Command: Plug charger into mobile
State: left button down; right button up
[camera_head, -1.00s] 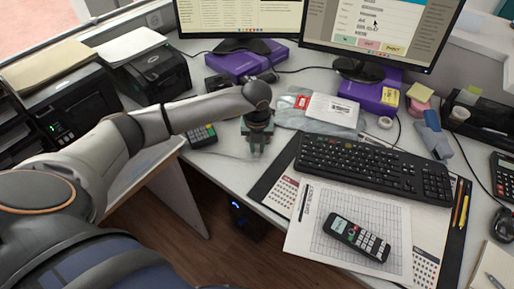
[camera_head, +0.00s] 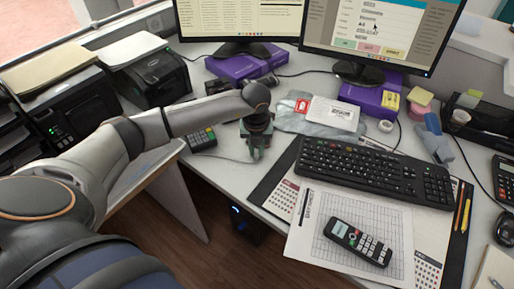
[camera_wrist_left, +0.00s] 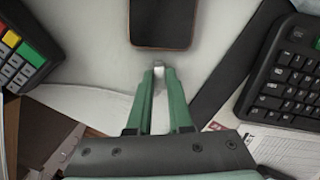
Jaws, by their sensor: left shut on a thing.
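My left gripper (camera_head: 257,152) points down at the counter, left of the keyboard. In the left wrist view its green fingers (camera_wrist_left: 159,78) are shut on a small pale metal-tipped piece, which looks like the charger plug (camera_wrist_left: 158,69). The fingers hide most of it. The mobile (camera_wrist_left: 161,24) is a dark slab with a brownish edge, lying just beyond the fingertips and cut off by the top of the wrist view. A small gap shows between the plug tip and the mobile. In the head view, the gripper and arm largely hide both. My right gripper is out of view.
A card terminal (camera_head: 200,139) lies left of the gripper, and the keyboard (camera_head: 372,172) lies to its right. A grey plastic mailer (camera_head: 290,122) is behind. A black cordless handset (camera_head: 357,241) rests on the paper sheet (camera_head: 311,229). The counter's front edge is close to the gripper.

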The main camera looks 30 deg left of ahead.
pick_arm(q)
jog(key=shift+w+a+b, duration=0.25)
jog(key=shift+w+b, duration=0.15)
jog(key=shift+w, duration=0.15)
dwell(0.8)
jog(key=c, duration=0.8)
grip_release()
jog(key=shift+o, duration=0.2)
jog(key=shift+r, duration=0.3)
notch_tip(320, 180, up, 12)
jog(key=s+d+p, duration=0.1)
jog(key=shift+s, duration=0.3)
jog(key=shift+f, duration=0.1)
